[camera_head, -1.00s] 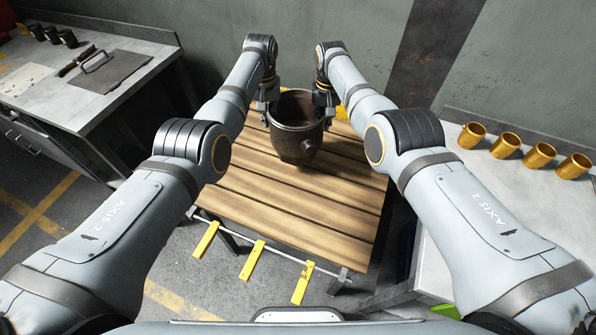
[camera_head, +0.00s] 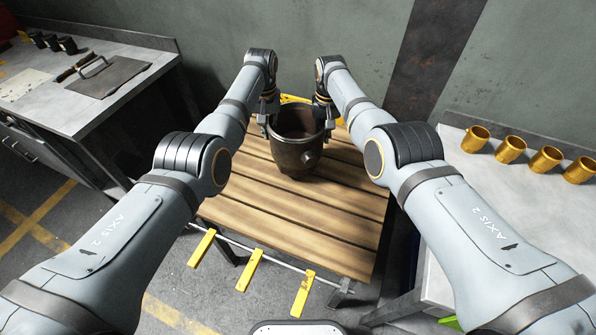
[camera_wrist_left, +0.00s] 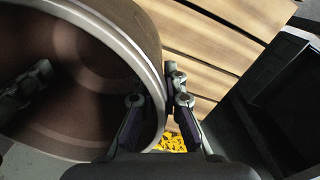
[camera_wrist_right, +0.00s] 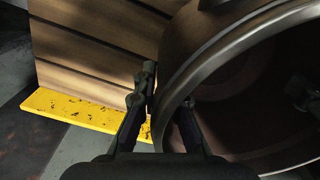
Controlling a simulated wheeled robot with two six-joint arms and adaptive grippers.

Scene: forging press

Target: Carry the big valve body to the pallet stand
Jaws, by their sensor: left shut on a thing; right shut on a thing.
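The big valve body (camera_head: 296,150) is a dark, open-topped metal pot shape with a small stub on its side. It is upright over the slatted wooden top of the pallet stand (camera_head: 285,215), near its back edge; I cannot tell whether it touches the slats. My left gripper (camera_head: 267,122) is shut on the left side of its rim, one finger inside and one outside, as the left wrist view (camera_wrist_left: 160,98) shows. My right gripper (camera_head: 328,118) is shut on the right side of the rim, also with one finger inside in the right wrist view (camera_wrist_right: 165,100).
Yellow tabs (camera_head: 249,270) stick out at the stand's front, and a yellow strip (camera_wrist_right: 75,108) runs along its back edge. A bench with several brass cups (camera_head: 510,149) stands at right. A grey workbench (camera_head: 60,105) with a trowel-like tool stands at left. The front slats are clear.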

